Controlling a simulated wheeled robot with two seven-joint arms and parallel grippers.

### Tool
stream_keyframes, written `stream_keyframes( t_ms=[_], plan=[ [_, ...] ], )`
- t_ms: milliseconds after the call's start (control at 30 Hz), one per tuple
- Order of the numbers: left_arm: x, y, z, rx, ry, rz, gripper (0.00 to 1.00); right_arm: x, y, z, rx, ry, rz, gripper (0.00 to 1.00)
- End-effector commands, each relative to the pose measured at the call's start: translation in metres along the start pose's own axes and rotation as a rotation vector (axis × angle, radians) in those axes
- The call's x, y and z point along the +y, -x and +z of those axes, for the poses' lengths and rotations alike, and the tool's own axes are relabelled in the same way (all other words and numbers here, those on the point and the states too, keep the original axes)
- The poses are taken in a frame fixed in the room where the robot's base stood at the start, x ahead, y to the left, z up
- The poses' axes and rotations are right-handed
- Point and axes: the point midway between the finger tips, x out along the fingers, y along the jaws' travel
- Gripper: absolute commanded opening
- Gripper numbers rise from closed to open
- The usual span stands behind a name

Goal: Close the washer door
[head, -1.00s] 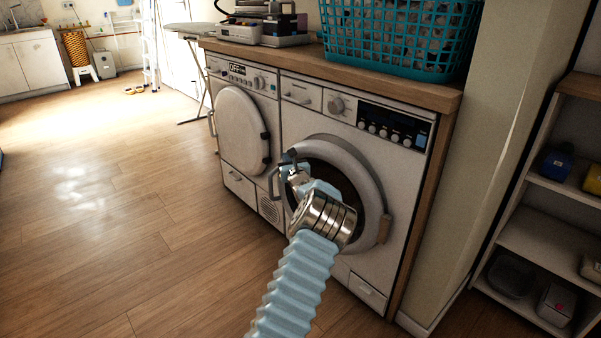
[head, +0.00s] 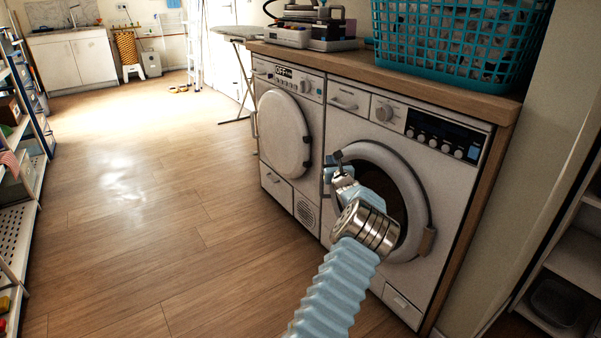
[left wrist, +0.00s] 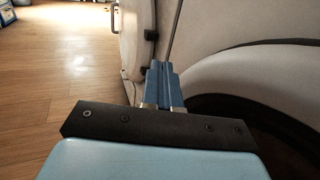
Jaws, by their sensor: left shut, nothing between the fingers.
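The washer (head: 462,190) is the right one of two white machines under a wooden counter. Its round grey door ring (head: 412,183) surrounds a dark centre, with a brownish piece at its right edge. I cannot tell exactly how far the door stands from the washer front. The ring also shows in the left wrist view (left wrist: 235,80), at the right. My left gripper (head: 344,176) is in front of the ring's left side, and my arm hides the lower left of the ring. In the left wrist view its blue fingers (left wrist: 164,84) are together and empty. Contact cannot be told. My right gripper is out of view.
The second machine (head: 283,130) stands left of the washer with its round door shut. A teal basket (head: 455,45) and an appliance (head: 318,32) stand on the counter (head: 440,88). Shelving (head: 22,205) is at the left edge, more (head: 575,255) at right. The wooden floor at left is clear.

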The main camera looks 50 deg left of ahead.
Motion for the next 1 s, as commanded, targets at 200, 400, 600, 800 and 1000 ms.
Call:
stream_keyframes(
  t_ms=[200, 400, 600, 800, 1000],
  plan=[
    [0.017, 0.008, -0.001, -0.001, -0.001, 0.003, 0.0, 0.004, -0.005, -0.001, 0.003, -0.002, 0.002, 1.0],
    [0.044, 0.019, -0.001, 0.002, 0.0, 0.003, 0.0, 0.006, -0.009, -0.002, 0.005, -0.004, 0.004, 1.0],
    [0.076, 0.033, 0.0, 0.001, 0.002, 0.003, 0.0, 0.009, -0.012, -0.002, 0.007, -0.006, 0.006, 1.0],
    [0.09, 0.04, 0.0, 0.0, 0.0, 0.001, 0.0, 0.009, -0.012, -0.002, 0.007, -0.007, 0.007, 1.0],
    [0.091, 0.04, 0.0, -0.001, 0.0, 0.0, 0.0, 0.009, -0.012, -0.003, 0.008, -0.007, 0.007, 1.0]
  ],
)
